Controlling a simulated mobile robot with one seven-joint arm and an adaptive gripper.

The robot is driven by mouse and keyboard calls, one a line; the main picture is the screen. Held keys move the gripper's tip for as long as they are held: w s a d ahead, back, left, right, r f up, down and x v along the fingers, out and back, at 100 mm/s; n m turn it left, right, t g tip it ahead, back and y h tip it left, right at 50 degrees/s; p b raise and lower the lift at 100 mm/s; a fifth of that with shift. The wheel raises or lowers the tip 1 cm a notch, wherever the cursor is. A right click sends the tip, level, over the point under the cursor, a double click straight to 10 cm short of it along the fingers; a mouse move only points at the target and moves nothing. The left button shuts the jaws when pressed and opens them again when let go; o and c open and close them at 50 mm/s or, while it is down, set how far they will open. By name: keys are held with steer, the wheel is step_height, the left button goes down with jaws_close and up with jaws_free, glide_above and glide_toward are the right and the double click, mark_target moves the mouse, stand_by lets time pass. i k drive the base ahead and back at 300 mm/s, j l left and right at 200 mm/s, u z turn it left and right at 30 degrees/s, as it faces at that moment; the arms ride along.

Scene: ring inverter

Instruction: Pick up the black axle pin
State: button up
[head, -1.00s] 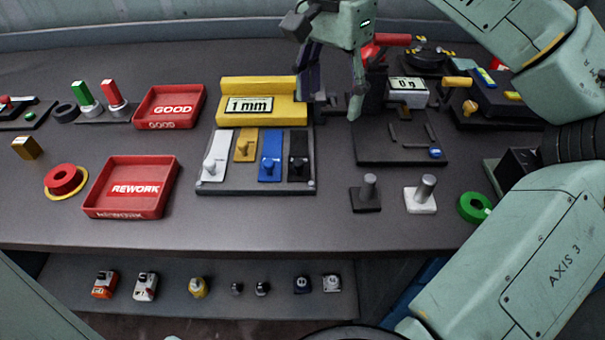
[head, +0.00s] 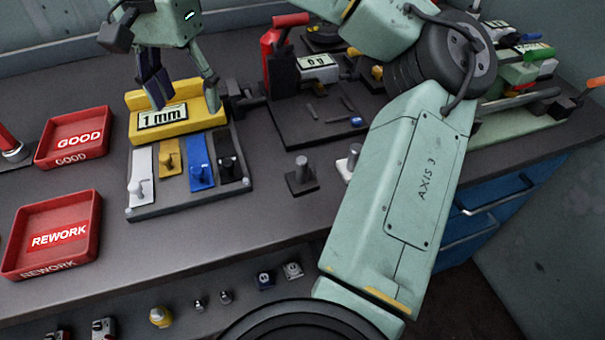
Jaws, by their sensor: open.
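A short grey pin stands upright on a black square base (head: 302,176) on the bench, right of the plate rack. It is the likeliest black axle pin, but thin dark rods (head: 312,112) also lie on a dark tray, so I cannot tell for certain. My gripper (head: 186,109) is open and empty, fingers down. In the picture it is in front of the yellow 1 mm block (head: 178,124), up and left of the black-based pin and clear of it. The fingertips' height above the block is unclear.
A rack (head: 190,206) holds white, yellow, blue and black plates with pegs. A white-based pin (head: 347,163) is partly hidden by my arm. Red GOOD (head: 74,138) and REWORK (head: 52,234) trays stand left. A red-handled device (head: 280,58) stands behind. Bare bench lies around the black-based pin.

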mark_target(302, 180)
steer(key=k, duration=1)
